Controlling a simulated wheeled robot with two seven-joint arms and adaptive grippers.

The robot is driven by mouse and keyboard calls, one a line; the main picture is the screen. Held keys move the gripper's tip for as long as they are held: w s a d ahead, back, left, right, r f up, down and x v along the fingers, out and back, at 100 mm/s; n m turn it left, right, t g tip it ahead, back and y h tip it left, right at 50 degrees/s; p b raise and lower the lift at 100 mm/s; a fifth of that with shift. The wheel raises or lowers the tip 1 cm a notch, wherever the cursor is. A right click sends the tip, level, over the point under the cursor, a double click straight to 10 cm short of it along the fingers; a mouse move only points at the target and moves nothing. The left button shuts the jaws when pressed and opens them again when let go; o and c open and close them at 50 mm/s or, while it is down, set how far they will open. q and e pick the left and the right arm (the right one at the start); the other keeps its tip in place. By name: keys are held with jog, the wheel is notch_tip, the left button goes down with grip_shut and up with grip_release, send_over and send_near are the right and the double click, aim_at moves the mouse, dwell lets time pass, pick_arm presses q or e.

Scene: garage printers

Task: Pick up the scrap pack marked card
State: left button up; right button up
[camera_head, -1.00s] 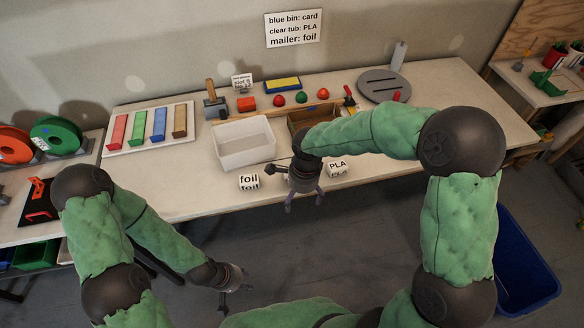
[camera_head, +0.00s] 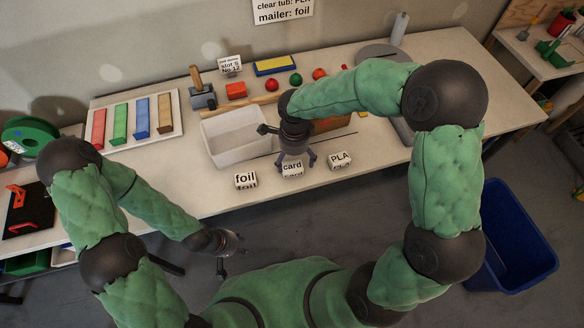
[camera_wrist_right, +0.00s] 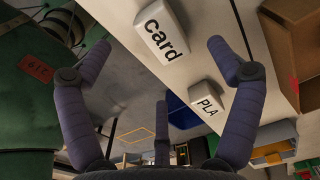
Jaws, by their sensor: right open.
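The white scrap pack marked card (camera_head: 292,170) sits near the front edge of the table, between the foil pack (camera_head: 245,180) and the PLA pack (camera_head: 340,159). In the right wrist view the card pack (camera_wrist_right: 161,31) is ahead of the spread fingers, toward the upper middle. My right gripper (camera_head: 296,162) is open and empty, just above and behind the card pack in the head view; I cannot tell if a finger touches it. My left gripper (camera_head: 228,262) hangs in front of the table, away from the packs; its jaw state is unclear.
A blue bin (camera_head: 516,240) stands on the floor at right. A sample board (camera_head: 110,136) lies at left.

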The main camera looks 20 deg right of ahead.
aim_at(293, 169)
jog(key=shift+w+f, duration=0.1)
jog(key=shift+f, duration=0.45)
jog(key=f+b, duration=0.1)
jog(key=f, duration=0.4)
jog(key=shift+a, duration=0.2)
jog(key=c, duration=1.1)
